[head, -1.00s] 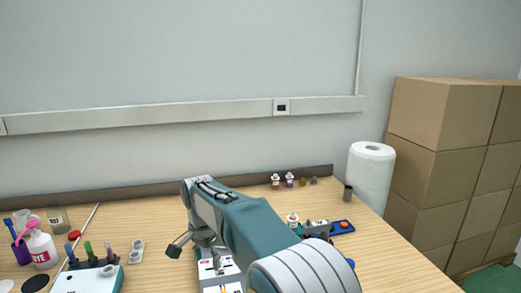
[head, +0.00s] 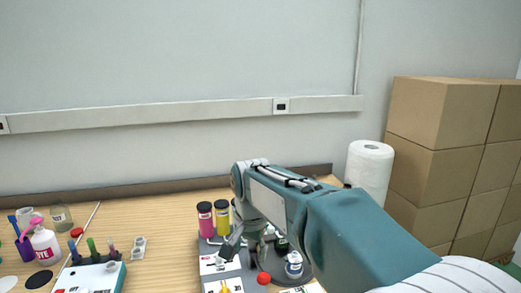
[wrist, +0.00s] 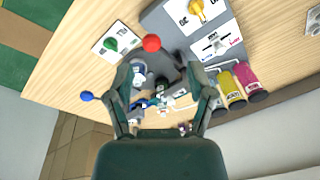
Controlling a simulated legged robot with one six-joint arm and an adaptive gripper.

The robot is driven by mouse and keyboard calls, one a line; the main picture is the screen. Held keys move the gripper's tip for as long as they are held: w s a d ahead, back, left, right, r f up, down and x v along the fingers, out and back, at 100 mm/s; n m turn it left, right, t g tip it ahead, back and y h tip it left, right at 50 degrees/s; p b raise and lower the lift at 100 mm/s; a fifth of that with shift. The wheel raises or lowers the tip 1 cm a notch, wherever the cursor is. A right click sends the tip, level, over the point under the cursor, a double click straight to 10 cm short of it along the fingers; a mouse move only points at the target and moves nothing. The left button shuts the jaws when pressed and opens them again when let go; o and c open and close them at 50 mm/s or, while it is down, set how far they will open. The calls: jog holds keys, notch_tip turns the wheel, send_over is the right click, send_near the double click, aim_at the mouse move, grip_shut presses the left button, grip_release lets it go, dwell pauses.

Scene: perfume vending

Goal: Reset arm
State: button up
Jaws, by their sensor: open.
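My arm reaches in from the lower right of the head view, its elbow raised over the bench and its wrist pointing down over the grey dispenser machine. My gripper (wrist: 158,82) is open in the wrist view, with two dark green fingers spread apart and nothing held between them. The dispenser (wrist: 185,45) lies past the fingertips, with a yellow knob (wrist: 197,10), a red ball knob (wrist: 152,43) and a white slider panel (wrist: 216,42). A white jar (head: 294,264) stands right of the red knob (head: 263,279) in the head view. The arm hides part of the dispenser.
Pink (head: 205,219) and yellow (head: 222,217) bottles stand behind the dispenser. A tube rack (head: 90,274) and spray bottle (head: 44,243) are at left. A paper roll (head: 369,170) and stacked boxes (head: 440,165) stand at right. Bare bench (head: 150,212) lies left of the dispenser.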

jog(key=s+d+r+n+t, duration=0.2)
jog(key=s+d+r, duration=0.1)
jog(key=s+d, duration=0.75)
jog(key=s+d+f+n+t, duration=0.1)
jog(key=s+d+f, duration=0.1)
jog(key=s, duration=0.4)
jog(key=s+d+f+n+t, duration=0.1)
jog(key=s+d+f, duration=0.1)
jog(key=s+d, duration=0.3)
jog(key=shift+s+d+f+h, duration=0.2)
jog(key=shift+s+h, duration=0.1)
jog(key=shift+s, duration=0.4)
dwell(1.1)
